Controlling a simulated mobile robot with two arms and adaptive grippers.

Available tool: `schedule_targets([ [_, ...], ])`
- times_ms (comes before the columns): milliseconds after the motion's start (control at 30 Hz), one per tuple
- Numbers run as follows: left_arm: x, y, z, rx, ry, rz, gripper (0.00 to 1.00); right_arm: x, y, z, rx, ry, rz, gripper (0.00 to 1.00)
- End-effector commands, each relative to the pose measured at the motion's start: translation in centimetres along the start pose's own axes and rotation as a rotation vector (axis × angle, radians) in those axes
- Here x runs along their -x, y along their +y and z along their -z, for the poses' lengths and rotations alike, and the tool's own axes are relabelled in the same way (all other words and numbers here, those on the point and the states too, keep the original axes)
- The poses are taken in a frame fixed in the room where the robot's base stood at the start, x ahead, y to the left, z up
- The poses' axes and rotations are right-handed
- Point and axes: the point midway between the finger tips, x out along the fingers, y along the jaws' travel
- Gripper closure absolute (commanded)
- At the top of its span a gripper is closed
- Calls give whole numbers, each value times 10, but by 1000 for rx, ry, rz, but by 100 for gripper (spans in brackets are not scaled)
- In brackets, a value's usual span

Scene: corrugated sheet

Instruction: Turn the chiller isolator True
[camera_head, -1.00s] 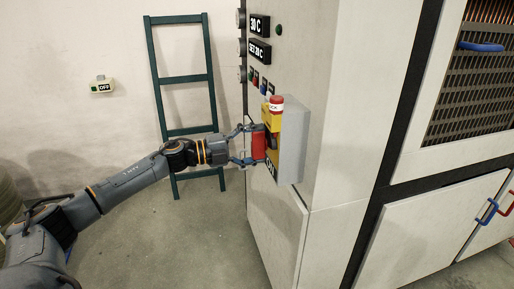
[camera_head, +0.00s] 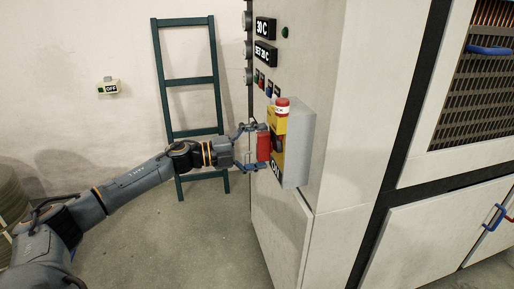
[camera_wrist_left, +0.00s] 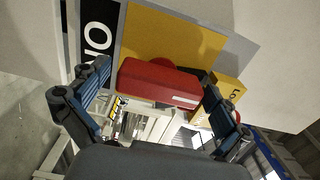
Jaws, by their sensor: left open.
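The chiller isolator is a grey box (camera_head: 301,148) with a yellow face plate, mounted on the cabinet wall. Its red handle (camera_head: 263,147) stands out from the plate, and a red-topped yellow lock piece (camera_head: 281,113) sits above it. An ON label (camera_head: 276,171) is at the lower part of the face. My left gripper (camera_head: 260,146) is open, with one finger above and one below the handle. In the left wrist view the red handle (camera_wrist_left: 158,84) lies between the two spread fingers (camera_wrist_left: 155,105); contact cannot be told. My right gripper is not in view.
The chiller cabinet (camera_head: 350,110) fills the right side, with displays (camera_head: 265,54) and small buttons above the isolator. A green ladder (camera_head: 191,105) leans on the wall behind my arm. A small OFF box (camera_head: 109,87) is on the wall. Open floor lies below the arm.

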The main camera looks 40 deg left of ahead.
Motion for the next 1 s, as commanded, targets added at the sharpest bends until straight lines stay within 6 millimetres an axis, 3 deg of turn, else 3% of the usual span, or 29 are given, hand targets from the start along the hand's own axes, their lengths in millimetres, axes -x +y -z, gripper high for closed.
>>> schedule_targets([
  [1000,97,3,0,4,0,-3,0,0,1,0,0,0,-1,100],
])
